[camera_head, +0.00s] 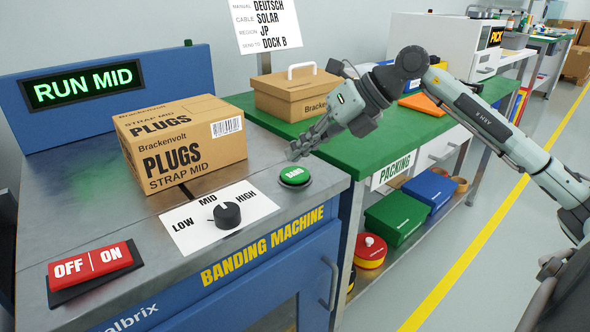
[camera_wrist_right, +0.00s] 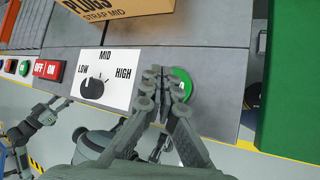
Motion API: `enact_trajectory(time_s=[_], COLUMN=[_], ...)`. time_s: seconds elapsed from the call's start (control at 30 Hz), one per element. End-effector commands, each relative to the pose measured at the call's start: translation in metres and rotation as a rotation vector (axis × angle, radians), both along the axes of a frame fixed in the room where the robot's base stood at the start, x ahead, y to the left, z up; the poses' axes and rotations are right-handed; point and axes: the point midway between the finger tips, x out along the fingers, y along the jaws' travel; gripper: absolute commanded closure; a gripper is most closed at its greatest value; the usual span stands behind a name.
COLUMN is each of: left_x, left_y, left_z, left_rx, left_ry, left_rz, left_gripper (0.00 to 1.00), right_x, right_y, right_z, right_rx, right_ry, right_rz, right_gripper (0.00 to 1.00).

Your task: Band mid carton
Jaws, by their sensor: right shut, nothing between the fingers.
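The carton (camera_head: 180,145), brown and marked PLUGS STRAP MID, sits on the banding machine (camera_head: 90,205); its lower edge shows in the wrist view (camera_wrist_right: 118,8). I see no band on its visible faces. The display (camera_head: 82,84) reads RUN MID in green. The black knob (camera_head: 227,214) is on the LOW/MID/HIGH plate; its exact setting is hard to read. The red OFF/ON switch (camera_head: 90,266) is at front left. My right gripper (camera_head: 294,152) is shut and empty, just above the green BAND button (camera_head: 295,175). In the wrist view its fingers partly cover the button (camera_wrist_right: 183,82). Contact is unclear.
A green packing bench (camera_head: 345,150) adjoins the machine on the right, with a handled Brackenvolt box (camera_head: 297,93) on it. A sign (camera_head: 265,25) reads SOLAR, JP, DOCK B. Green (camera_head: 397,218) and blue (camera_head: 431,190) boxes sit on the shelf below. Open floor lies at right.

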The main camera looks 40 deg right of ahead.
Motion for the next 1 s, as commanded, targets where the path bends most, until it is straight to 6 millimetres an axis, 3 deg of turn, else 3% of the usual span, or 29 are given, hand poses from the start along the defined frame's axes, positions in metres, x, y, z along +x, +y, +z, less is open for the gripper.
enact_trajectory(time_s=[0.33,1.0], left_x=[0.000,0.000], left_y=[0.000,0.000], left_z=[0.025,0.024], left_rx=[0.000,0.000], left_ry=[0.000,0.000], left_rz=[0.000,0.000], left_gripper=[0.60,0.60], right_x=[0.000,0.000], right_y=[0.000,0.000], right_z=[0.038,0.038], right_rx=[-0.001,-0.001], right_ry=[0.000,0.000], right_rz=[-0.001,-0.001], right_gripper=[1.00,1.00])
